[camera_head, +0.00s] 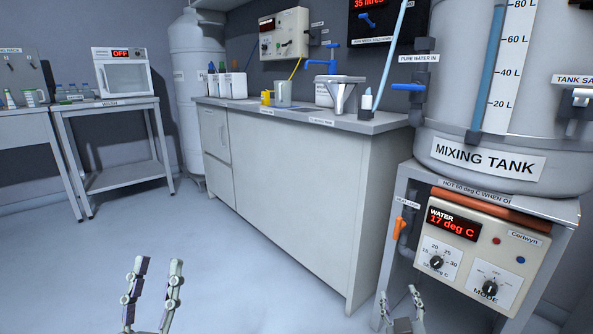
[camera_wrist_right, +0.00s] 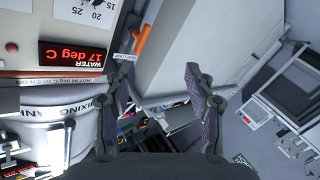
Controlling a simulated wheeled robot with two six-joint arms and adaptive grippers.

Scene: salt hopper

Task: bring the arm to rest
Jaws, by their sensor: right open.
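My left gripper (camera_head: 152,287) is low in the head view, left of centre, with its two fingers apart and nothing between them, over the bare floor. My right gripper (camera_head: 402,300) is at the bottom edge of the head view, in front of the heater stand and just left of the control box. In the right wrist view my right gripper (camera_wrist_right: 165,88) shows its two fingers spread wide with nothing held. Most of both arms is out of view.
The mixing tank (camera_head: 490,160) stands on a stand at the right. The control box (camera_head: 470,255), reading 17 deg C, has an orange lever (camera_head: 398,229) beside it. A counter (camera_head: 290,185) with a jug and bottles stands behind. The floor (camera_head: 230,270) in front is clear.

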